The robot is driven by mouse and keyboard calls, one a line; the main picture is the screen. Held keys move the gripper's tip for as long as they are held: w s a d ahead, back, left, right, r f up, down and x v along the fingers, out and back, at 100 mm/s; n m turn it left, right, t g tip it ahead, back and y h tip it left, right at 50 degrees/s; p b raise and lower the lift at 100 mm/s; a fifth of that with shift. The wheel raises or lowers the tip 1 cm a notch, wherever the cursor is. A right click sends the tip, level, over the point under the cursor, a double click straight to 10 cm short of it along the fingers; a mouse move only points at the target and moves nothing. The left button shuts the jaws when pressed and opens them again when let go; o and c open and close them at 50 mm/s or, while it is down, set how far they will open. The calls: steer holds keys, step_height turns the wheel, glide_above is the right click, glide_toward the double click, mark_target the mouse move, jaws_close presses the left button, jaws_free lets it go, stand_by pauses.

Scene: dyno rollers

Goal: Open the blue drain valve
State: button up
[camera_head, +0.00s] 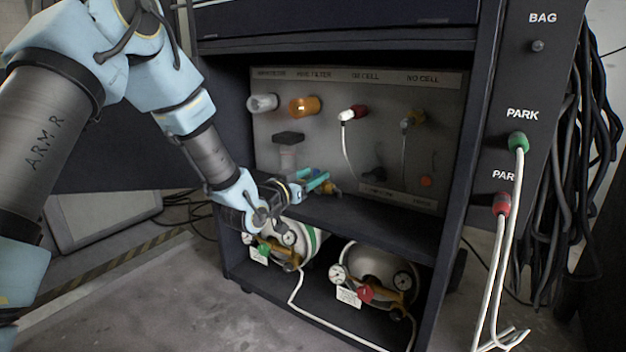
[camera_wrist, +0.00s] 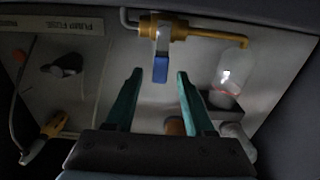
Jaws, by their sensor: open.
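In the wrist view, the blue drain valve handle (camera_wrist: 160,68) hangs from a brass valve body (camera_wrist: 165,30) on the grey panel. The handle points down the picture, toward my gripper. My gripper (camera_wrist: 160,75) is open, with one teal finger on each side of the handle in the picture and gaps between. I cannot tell how deep the fingertips reach relative to the handle. In the head view, my gripper (camera_head: 318,181) reaches into the cabinet at the lower panel; a bit of brass shows beside it, and the blue handle is not clearly visible.
A brass pipe leads to a clear bowl (camera_wrist: 230,72), right in the wrist view. A black knob (camera_wrist: 66,64) is at left. The cabinet shelf (camera_head: 370,218) lies close below my gripper. Two tanks with gauges sit underneath (camera_head: 375,265). White cables hang at the right (camera_head: 512,240).

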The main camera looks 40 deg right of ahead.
steer(key=shift+d, duration=0.35)
steer(key=shift+c, duration=0.4)
jaws_close()
